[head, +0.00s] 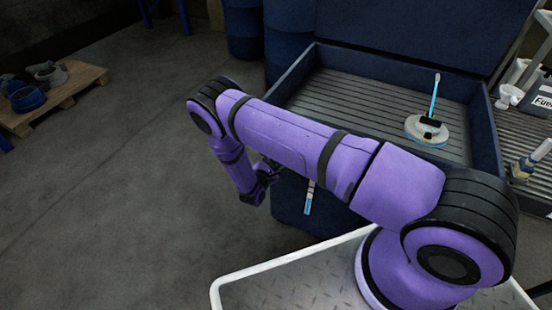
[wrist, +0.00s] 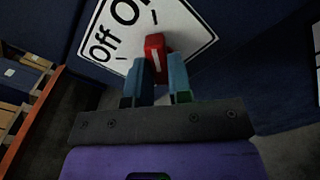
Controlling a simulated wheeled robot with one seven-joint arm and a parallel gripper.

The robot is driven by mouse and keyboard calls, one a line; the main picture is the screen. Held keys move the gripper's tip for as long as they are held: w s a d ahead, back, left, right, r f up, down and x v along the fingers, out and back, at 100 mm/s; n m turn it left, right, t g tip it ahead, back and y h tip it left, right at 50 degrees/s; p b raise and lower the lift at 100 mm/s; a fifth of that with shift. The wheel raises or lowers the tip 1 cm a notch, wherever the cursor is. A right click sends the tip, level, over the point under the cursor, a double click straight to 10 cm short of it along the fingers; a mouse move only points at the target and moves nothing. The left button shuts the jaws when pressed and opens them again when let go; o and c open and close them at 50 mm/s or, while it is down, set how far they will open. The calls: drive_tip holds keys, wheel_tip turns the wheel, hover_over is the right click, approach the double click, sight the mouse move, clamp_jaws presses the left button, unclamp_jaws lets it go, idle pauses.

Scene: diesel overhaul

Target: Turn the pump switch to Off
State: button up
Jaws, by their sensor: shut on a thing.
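In the wrist view a white diamond-shaped plate (wrist: 190,38) with a black border carries the words Off, at its left, and On, at its top. A short black mark stands by each word. The red pump switch knob (wrist: 154,43) stands in front of the plate, its length roughly in line with the On mark. My gripper (wrist: 160,68) is shut on the knob, one blue-grey finger on each side. The fingers hide part of the knob. In the head view my gripper (head: 265,178) is by the tank's left front side, partly behind my arm; the switch is hidden there.
A dark blue wash tank (head: 293,88) with a ribbed floor holds a round pale part with a blue-tipped brush (head: 434,95). A pallet (head: 52,107) with parts lies at far left. The floor (head: 130,180) between is clear. A fuel can (head: 541,97) stands at right.

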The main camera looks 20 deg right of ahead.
drive_tip(key=n, duration=1.6)
drive_tip(key=shift+w+a+n, duration=0.15)
drive_tip(key=shift+a+n, duration=0.05)
drive_tip(key=shift+n, duration=0.2)
drive_tip(key=o, duration=1.5)
drive_tip(key=shift+v, duration=3.45)
